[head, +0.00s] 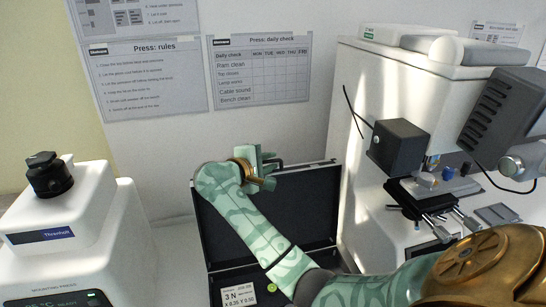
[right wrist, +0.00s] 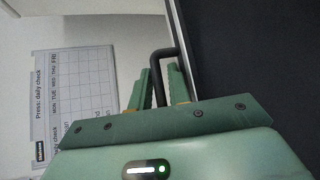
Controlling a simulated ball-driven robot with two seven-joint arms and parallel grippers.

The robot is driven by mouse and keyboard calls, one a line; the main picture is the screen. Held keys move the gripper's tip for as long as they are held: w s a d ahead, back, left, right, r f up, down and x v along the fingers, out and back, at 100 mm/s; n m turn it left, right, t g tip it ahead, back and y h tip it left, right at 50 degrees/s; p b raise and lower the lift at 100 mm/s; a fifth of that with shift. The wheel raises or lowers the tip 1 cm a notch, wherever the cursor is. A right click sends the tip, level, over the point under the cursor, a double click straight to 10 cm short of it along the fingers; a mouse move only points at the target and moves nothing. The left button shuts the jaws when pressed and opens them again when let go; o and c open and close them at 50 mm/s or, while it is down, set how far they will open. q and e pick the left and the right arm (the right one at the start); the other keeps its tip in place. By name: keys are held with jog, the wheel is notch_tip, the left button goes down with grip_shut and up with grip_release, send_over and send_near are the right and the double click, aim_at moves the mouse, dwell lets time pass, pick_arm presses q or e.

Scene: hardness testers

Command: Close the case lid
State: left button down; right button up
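The dark case stands open in the head view, its lid (head: 312,205) raised roughly upright by the white wall. The case's lower part (head: 322,262) is partly hidden behind my right arm. My right gripper (head: 266,168) is at the lid's top edge. In the right wrist view, the lid (right wrist: 250,60) fills the right side, and a black bent handle (right wrist: 157,72) stands out from its edge. The right gripper's fingers (right wrist: 160,88) lie on either side of the handle's bar, close against it, one finger inside the loop. My left gripper is not in view.
A white tester (head: 70,240) with a black knob stands at the left. A larger white machine (head: 370,100) with a dark head and stage stands close to the lid's right. A label card (head: 238,297) shows in the case. Posters (head: 150,75) hang behind.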

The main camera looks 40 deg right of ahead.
jog(key=shift+a, duration=0.1)
grip_shut()
jog(key=shift+s, duration=0.1)
